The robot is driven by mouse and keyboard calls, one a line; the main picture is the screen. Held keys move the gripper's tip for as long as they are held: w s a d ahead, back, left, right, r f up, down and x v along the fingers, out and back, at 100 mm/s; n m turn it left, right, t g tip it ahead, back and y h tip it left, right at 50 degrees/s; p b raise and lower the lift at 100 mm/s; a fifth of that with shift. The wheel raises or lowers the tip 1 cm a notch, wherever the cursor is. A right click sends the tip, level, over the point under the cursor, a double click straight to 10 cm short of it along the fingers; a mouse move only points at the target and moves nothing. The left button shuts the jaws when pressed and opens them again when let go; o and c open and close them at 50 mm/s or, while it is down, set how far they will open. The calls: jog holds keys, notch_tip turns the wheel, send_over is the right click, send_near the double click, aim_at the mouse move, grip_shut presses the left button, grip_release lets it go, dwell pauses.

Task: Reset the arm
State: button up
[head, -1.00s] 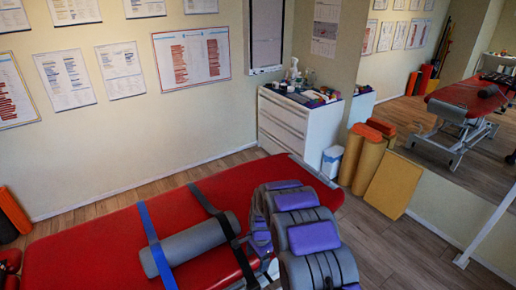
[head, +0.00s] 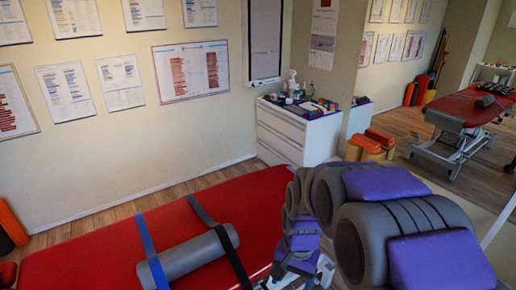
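My arm, with grey segments and purple pads, fills the lower right of the head view. It rises in front of the right end of the red treatment table (head: 85,240). My gripper cannot be made out; only thick arm links show, and they hide part of the table. A grey roll (head: 187,257) lies on the table, with a blue strap and dark straps around or beside it.
A white drawer cabinet (head: 290,135) with bottles and small items on top stands against the back wall. Orange and yellow rolls (head: 370,143) stand right of it. A large mirror (head: 440,90) reflects the room. Wooden floor shows between table and wall.

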jog(key=s+d+r+n, duration=0.1)
jog(key=s+d+r, duration=0.1)
jog(key=s, duration=0.6)
jog(key=s+d+r+n, duration=0.1)
jog(key=s+r+n, duration=0.1)
jog(key=s, duration=0.5)
jog(key=s+d+r+n, duration=0.2)
jog(key=s, duration=0.6)
jog(key=shift+s+d+r+g+h, duration=0.2)
jog(key=shift+s+d+g+h, duration=0.1)
jog(key=shift+s+d, duration=0.05)
